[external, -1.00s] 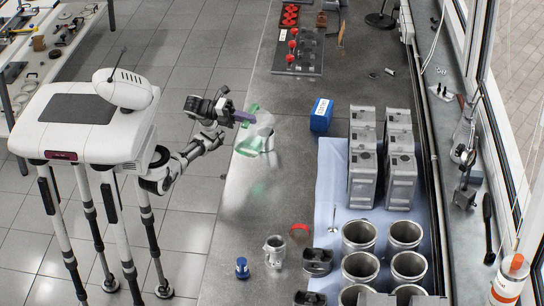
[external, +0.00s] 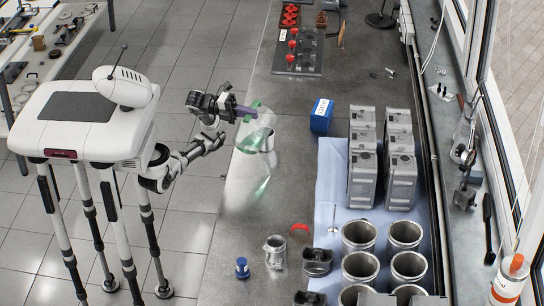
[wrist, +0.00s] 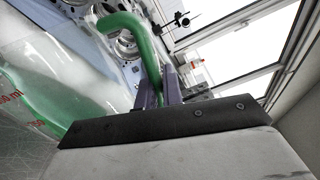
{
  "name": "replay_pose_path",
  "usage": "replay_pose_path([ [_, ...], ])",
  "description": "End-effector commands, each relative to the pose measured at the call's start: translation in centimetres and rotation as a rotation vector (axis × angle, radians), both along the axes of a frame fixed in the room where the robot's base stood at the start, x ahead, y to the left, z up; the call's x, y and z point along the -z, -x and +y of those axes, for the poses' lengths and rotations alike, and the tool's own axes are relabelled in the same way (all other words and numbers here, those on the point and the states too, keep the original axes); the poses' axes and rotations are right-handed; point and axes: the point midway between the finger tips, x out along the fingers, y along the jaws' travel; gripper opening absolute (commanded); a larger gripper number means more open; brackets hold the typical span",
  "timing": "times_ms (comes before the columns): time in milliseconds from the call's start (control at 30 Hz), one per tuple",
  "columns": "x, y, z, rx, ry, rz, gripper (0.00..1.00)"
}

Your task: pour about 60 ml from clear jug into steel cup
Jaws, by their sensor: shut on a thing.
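The clear jug (external: 254,136) has a green handle and is held tilted above the left edge of the grey bench. My gripper (external: 246,110) is shut on its handle, with its purple fingers against the green in the wrist view (wrist: 160,91). The jug's clear wall (wrist: 45,60) with red volume marks fills the left of that view. A small steel cup (external: 270,143) appears to stand on the bench just behind the jug, partly hidden by it. I cannot tell whether liquid is flowing or what level is in the cup.
A blue box (external: 321,116) stands right of the jug. Grey engine blocks (external: 362,160) and several metal cylinders (external: 358,236) are on a pale blue cloth (external: 330,185). A metal piece (external: 275,251) and a blue-capped item (external: 242,267) stand nearer. The bench around the jug is mostly clear.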

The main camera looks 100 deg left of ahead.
Motion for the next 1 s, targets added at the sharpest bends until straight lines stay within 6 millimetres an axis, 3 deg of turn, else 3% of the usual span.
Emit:
replay_pose_path([
  [1000, -0.47, -0.19, 0.65, 0.001, 0.035, 0.008, 0.0],
])
